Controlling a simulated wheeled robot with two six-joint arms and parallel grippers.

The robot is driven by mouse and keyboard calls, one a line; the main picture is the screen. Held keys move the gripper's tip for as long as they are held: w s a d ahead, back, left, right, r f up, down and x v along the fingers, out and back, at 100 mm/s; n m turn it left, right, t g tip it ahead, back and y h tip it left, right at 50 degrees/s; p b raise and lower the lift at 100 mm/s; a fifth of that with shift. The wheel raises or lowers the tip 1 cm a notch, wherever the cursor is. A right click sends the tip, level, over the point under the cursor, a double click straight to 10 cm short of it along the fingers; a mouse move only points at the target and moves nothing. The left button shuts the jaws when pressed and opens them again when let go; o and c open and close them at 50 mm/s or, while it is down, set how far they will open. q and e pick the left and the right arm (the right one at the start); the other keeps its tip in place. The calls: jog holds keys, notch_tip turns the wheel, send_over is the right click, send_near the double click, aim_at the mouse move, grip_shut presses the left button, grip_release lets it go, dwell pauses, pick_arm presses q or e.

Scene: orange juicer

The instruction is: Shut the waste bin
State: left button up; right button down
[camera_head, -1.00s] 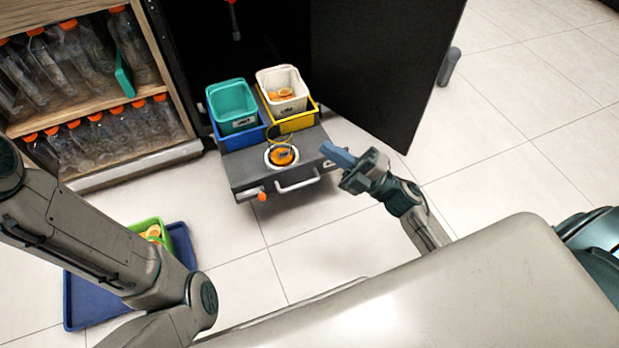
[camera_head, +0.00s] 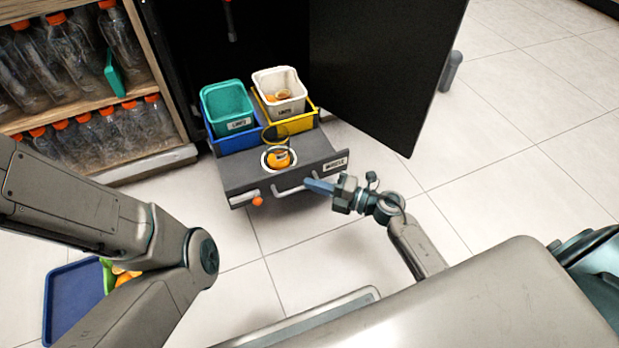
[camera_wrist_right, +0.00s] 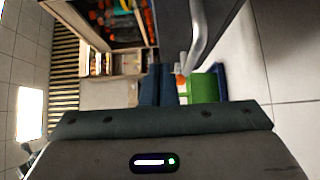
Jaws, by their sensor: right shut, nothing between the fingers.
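The waste bin is a dark grey pull-out drawer (camera_head: 245,178), standing out from the black cabinet. It carries a teal bin (camera_head: 227,105) and a white bin (camera_head: 279,90) with orange pieces inside. A round opening with orange in it (camera_head: 278,158) is in its top, and a pale handle (camera_head: 290,188) is on its front. My right gripper (camera_head: 312,185) is shut and empty, its blue fingers at the handle's right end; contact cannot be told. The handle also shows in the right wrist view (camera_wrist_right: 200,45). Only my left arm's links show; its gripper is out of view.
The cabinet's black door (camera_head: 385,70) stands open on the right. A shelf of orange-capped bottles (camera_head: 90,135) is at the left. A blue tray (camera_head: 70,300) with a green container (camera_head: 108,275) lies on the floor at lower left.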

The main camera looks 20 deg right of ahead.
aim_at(295, 169)
jog(key=w+b, duration=0.1)
jog(key=w, duration=0.2)
jog(key=shift+w+f+b, duration=0.15)
jog(key=shift+w+b, duration=0.05)
jog(key=shift+b, duration=0.1)
jog(key=shift+w, duration=0.25)
